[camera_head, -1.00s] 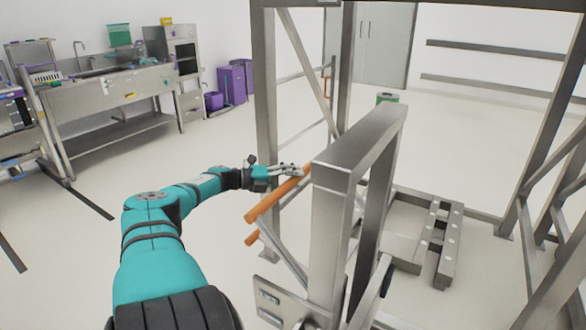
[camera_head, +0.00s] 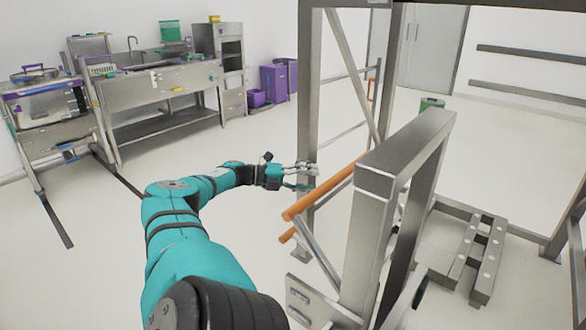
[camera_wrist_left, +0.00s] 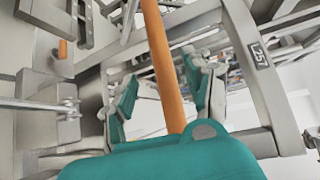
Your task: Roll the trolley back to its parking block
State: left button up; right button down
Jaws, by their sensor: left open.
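A tall grey steel frame, seemingly the trolley (camera_head: 372,215), stands in the middle of the head view. Two orange bars project from its left side, the upper bar (camera_head: 318,194) and the lower bar (camera_head: 288,236). My left gripper (camera_head: 310,174) is open beside the upper bar. In the left wrist view, an orange bar (camera_wrist_left: 163,65) runs between the two spread fingers, with gaps at both sides; whether it lies at their depth is unclear. A low grey metal block with studs (camera_head: 488,262) lies on the floor at right; I cannot tell whether it is the parking block. My right gripper is out of view.
A larger steel frame (camera_head: 311,100) stands behind and to the right. A steel sink bench (camera_head: 160,85) and purple bins (camera_head: 273,82) line the back left wall. A small green-topped object (camera_head: 431,103) is beyond the frame.

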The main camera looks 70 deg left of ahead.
pick_arm(q)
jog(key=shift+v, duration=2.3)
jog(key=shift+f, duration=0.1)
